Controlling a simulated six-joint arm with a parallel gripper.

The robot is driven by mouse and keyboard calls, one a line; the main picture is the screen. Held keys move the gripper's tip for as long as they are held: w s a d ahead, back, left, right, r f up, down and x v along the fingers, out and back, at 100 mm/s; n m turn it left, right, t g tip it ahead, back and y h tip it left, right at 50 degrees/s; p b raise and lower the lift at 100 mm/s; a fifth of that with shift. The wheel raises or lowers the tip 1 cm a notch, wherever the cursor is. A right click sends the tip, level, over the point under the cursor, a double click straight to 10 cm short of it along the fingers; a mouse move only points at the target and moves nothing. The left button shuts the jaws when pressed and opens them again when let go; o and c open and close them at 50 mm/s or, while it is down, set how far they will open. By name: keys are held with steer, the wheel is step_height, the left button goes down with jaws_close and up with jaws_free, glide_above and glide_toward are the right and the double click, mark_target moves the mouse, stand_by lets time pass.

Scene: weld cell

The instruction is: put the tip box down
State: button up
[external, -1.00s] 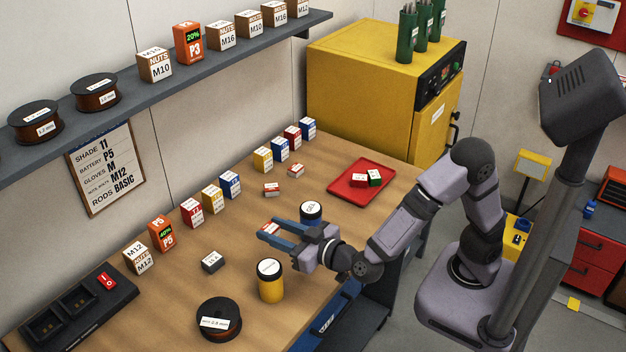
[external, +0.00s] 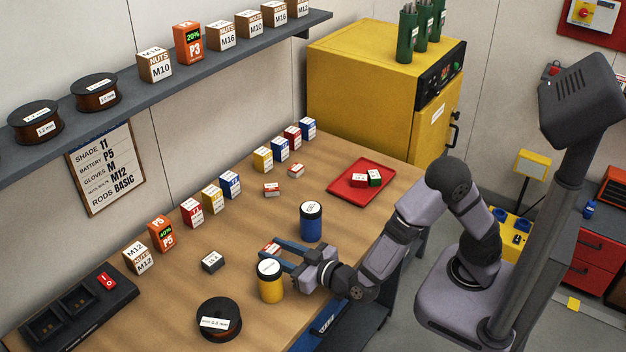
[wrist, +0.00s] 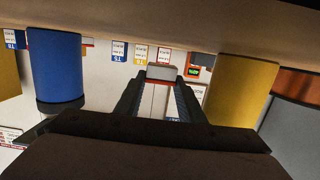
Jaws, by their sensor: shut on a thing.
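The tip box (external: 271,249) is a small red and white box, held between the fingertips of my gripper (external: 276,250). In the wrist view the box (wrist: 170,73) shows a pale face and a red edge, with a dark finger on either side. My gripper is shut on it, low over the wooden bench (external: 180,285), between the blue canister and the yellow canister. I cannot tell whether the box touches the bench. The yellow canister partly hides the near finger in the external view.
The blue canister (external: 311,222) stands just behind my gripper and the yellow canister (external: 270,281) just in front. A dark grey box (external: 213,261) and a wire spool (external: 219,319) lie to the left. Two small boxes (external: 272,189) and a red tray (external: 346,186) are farther back.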

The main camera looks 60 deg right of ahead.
steer(key=shift+f, duration=1.25)
steer(key=shift+f, duration=0.1)
steer(key=shift+f, duration=0.1)
steer(key=o, duration=0.8)
steer(key=shift+r, duration=0.2)
steer(key=shift+o, duration=0.3)
steer(key=s, duration=0.4)
steer(key=s+r, duration=0.1)
steer(key=s, duration=0.3)
steer(key=s+b, duration=0.1)
steer(key=s, duration=0.3)
steer(key=shift+r, duration=0.4)
